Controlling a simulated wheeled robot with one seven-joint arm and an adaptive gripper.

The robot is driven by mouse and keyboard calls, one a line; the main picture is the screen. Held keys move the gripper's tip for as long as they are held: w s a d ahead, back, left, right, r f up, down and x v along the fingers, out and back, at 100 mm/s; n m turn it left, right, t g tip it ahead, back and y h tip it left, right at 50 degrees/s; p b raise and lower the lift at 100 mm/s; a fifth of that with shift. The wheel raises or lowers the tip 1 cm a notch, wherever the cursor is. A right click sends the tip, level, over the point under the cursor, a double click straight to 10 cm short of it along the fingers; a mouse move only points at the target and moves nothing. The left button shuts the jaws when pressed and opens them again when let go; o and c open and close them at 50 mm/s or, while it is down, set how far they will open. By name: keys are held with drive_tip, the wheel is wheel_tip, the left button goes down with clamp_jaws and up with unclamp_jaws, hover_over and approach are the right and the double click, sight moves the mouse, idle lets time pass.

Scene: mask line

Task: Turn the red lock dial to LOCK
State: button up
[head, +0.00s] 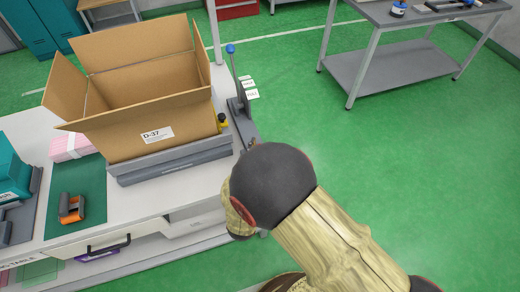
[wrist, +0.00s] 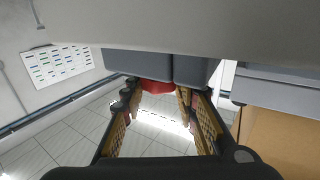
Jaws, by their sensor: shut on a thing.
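The red lock dial (wrist: 157,87) shows in the wrist view as a small red piece at the edge of a dark grey block (wrist: 140,64). My gripper (wrist: 158,96) has its two fingers on either side of the red piece, shut on it. Most of the dial is hidden by the fingers and the grey block, and its pointer and the LOCK mark cannot be read. In the head view my dark, rounded arm joint covers the gripper and the dial.
An open cardboard box (head: 150,135) marked D-37 sits on a grey platform (head: 175,168) on the white table. A blue-knobbed lever (head: 236,75) with small signs stands at its right. An orange-black tool (head: 71,208) lies on a green mat.

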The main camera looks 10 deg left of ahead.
drive_tip(key=shift+m+h, duration=0.6)
drive_tip(key=shift+h, duration=0.7)
drive_tip(key=o, duration=1.1)
drive_tip(key=shift+o, duration=0.2)
drive_tip(key=s+a, duration=0.1)
drive_tip(key=s, duration=1)
drive_tip(key=shift+s+a, duration=0.2)
drive_tip(key=shift+s, duration=0.2)
